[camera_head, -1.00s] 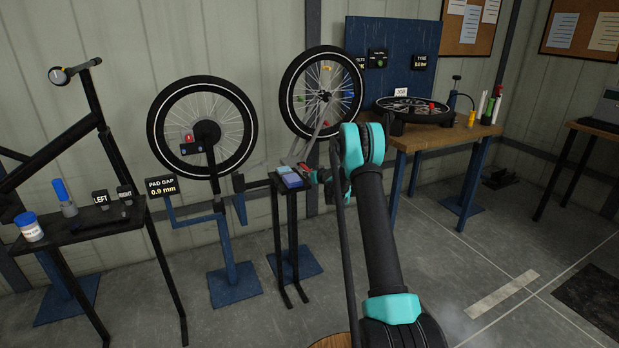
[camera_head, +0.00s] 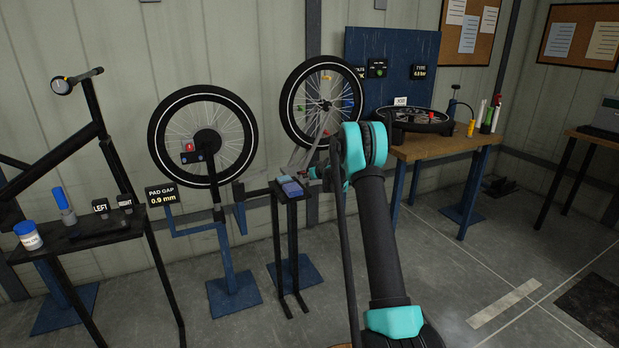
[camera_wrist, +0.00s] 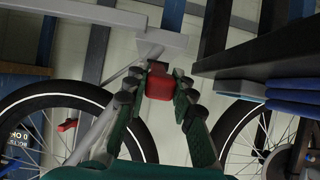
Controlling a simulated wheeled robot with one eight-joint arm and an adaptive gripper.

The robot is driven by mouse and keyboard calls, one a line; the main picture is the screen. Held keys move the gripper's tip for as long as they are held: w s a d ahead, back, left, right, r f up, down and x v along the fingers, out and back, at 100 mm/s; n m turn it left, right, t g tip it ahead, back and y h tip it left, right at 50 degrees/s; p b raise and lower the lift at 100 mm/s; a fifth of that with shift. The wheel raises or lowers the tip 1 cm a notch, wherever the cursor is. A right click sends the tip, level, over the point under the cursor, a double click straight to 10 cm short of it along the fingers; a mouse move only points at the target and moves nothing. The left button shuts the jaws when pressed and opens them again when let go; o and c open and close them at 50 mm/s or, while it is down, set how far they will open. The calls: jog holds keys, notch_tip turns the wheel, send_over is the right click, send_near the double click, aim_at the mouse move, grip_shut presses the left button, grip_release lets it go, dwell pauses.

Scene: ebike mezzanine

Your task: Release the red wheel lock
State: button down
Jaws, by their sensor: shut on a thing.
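A red block (camera_wrist: 160,84), apparently the red wheel lock, sits between the fingertips of my gripper (camera_wrist: 157,88) in the wrist view. The green and black fingers press it from both sides. It lies just below the end of a light grey bar (camera_wrist: 150,38); whether they are joined I cannot tell. In the head view my gripper (camera_head: 316,173) is small and partly hidden by my arm, beside the lower end of a grey strut below the middle wheel (camera_head: 322,102). The lock cannot be made out clearly there.
A small black stand (camera_head: 294,206) with blue blocks (camera_head: 291,187) stands close left of my gripper. Left of it is another wheel (camera_head: 203,137) on a blue stand. A wooden workbench (camera_head: 448,146) with a flat wheel is at right. The floor at right is mostly clear.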

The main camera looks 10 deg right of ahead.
jog(key=shift+r, duration=0.15)
jog(key=c, duration=1.2)
grip_release()
jog(key=v, duration=1.2)
